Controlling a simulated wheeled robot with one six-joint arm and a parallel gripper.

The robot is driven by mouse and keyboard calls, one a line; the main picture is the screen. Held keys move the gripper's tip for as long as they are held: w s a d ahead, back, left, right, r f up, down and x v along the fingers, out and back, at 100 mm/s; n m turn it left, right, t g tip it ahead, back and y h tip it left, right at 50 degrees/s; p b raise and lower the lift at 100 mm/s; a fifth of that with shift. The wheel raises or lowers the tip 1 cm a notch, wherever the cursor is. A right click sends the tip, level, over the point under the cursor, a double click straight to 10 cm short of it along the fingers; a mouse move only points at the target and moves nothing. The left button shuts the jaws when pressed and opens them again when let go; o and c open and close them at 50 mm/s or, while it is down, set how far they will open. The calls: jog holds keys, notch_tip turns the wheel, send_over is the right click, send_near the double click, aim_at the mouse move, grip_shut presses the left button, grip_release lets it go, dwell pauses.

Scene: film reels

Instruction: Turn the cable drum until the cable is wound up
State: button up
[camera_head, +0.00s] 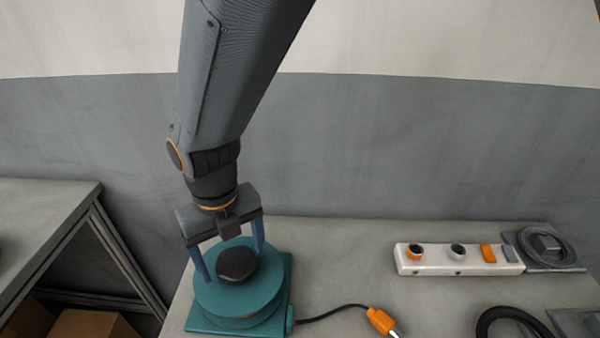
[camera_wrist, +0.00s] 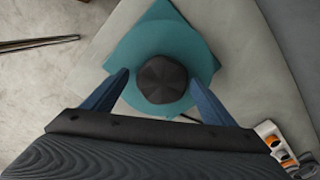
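The teal cable drum (camera_head: 212,298) sits on a square teal base at the left of the table, with a black faceted knob (camera_head: 237,264) on top. A black cable (camera_head: 338,311) runs from the base's right side to an orange plug (camera_head: 381,320) on the table. My gripper (camera_head: 231,272) points down over the drum, its two blue fingers spread on either side of the knob. In the wrist view the knob (camera_wrist: 162,79) lies between the open fingers, with a gap on each side. The cable inside the drum is hidden.
A coiled grey cable (camera_head: 548,246) and a black coil (camera_head: 512,322) lie at the right. Another table (camera_head: 40,215) stands at the left, across a gap, with a cardboard box (camera_head: 92,325) below.

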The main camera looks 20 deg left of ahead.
jog(key=shift+d, duration=0.2)
jog(key=shift+w+r, duration=0.1)
jog(key=shift+r, duration=0.05)
notch_tip(320, 180, up, 8)
jog(key=shift+f+b, duration=0.25)
jog(key=shift+b, duration=0.25)
